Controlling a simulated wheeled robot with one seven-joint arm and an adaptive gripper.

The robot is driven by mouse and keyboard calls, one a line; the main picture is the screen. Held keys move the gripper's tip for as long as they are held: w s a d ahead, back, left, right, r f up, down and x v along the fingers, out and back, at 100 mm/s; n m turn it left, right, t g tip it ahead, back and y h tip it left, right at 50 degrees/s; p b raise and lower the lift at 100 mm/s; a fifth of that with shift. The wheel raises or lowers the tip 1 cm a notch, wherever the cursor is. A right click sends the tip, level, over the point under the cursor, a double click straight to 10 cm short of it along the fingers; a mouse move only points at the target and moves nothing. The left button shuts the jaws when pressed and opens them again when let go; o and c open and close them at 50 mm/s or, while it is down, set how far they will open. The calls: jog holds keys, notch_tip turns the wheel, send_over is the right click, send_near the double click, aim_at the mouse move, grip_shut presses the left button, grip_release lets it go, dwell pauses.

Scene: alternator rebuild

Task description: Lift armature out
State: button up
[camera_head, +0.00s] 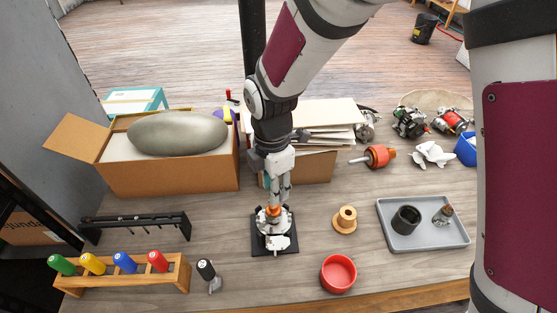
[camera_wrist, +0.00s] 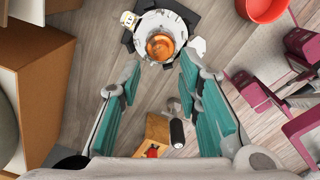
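The alternator housing (camera_head: 273,236) stands on a small dark base plate (camera_head: 259,247) at the front middle of the bench. The copper-orange armature (camera_head: 272,211) shows at its top. In the wrist view, the silvery housing (camera_wrist: 183,26) is near the top, with the round copper armature (camera_wrist: 160,46) inside its ring. My gripper (camera_head: 274,203) points down, with its fingertips close over the housing in the head view. In the wrist view my gripper (camera_wrist: 160,72) has its teal fingers wide apart with nothing between them. The armature's lower part is hidden.
A red bowl (camera_head: 338,273) and a copper spool (camera_head: 345,220) lie right of the housing. A grey tray (camera_head: 400,240) holds a black cup. A screwdriver rack (camera_head: 120,273) and an upright black-handled tool (camera_head: 208,275) are left. Cardboard boxes (camera_head: 170,178) stand behind.

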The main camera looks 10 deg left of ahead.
jog(key=shift+f+b, duration=1.25)
jog(key=shift+f, duration=1.7)
grip_shut()
jog(key=shift+r, duration=0.45)
jog(key=shift+r+p, duration=0.35)
jog(key=shift+r, duration=0.1)
jog(key=shift+r, duration=0.1)
jog(key=shift+r+p, duration=0.55)
jog(key=shift+r, duration=0.6)
